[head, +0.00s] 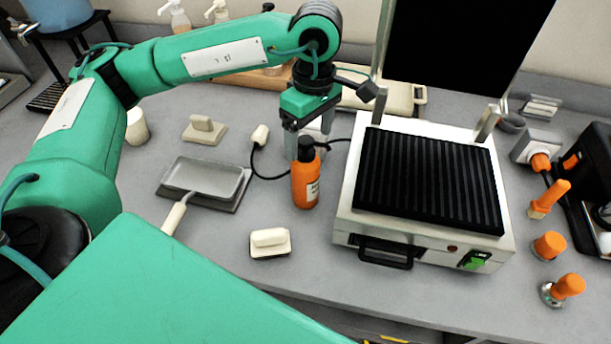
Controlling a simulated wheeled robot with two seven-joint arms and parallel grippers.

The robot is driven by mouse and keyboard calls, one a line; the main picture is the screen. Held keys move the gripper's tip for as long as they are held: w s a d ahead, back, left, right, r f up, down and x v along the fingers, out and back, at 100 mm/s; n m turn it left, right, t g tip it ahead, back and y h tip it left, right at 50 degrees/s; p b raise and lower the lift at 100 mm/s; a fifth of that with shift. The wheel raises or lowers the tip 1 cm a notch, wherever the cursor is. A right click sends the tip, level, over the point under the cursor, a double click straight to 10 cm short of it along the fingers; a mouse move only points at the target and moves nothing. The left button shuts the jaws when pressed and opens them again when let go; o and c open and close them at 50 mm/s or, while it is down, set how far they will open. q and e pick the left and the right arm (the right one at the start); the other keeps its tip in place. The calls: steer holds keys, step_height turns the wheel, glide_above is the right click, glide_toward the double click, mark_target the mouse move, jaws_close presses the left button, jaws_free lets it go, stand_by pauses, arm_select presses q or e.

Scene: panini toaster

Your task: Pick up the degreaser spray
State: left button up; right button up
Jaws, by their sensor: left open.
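The degreaser spray appears to be the orange bottle (304,186) with a black cap and a pale label, standing upright on the grey counter in the head view, left of the panini toaster. My left gripper (309,142) points down at the bottle's top, just behind or around the black cap. Its fingers are apart, one to each side of the cap in the picture. I cannot tell whether they touch the bottle. My right gripper is not in view.
The open panini toaster (425,185) with a black ribbed plate stands close on the right. A shallow pan (207,178) and a cream-handled block (270,243) lie to the left and front. A black cable runs behind the bottle. Several orange-topped items stand far right.

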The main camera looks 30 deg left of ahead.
mark_target(306, 152)
arm_select(q)
steer(key=shift+s+a+f+p, duration=0.1)
steer(key=shift+f+p, duration=0.2)
steer(key=shift+f, duration=0.1)
steer(key=f, duration=0.1)
steer(key=f+p, duration=0.1)
steer(key=f, duration=0.1)
steer(key=shift+s+a+f, duration=0.2)
steer(key=shift+f, duration=0.45)
steer(key=shift+c, duration=0.5)
steer(key=c, duration=1.5)
steer(key=shift+r, duration=0.15)
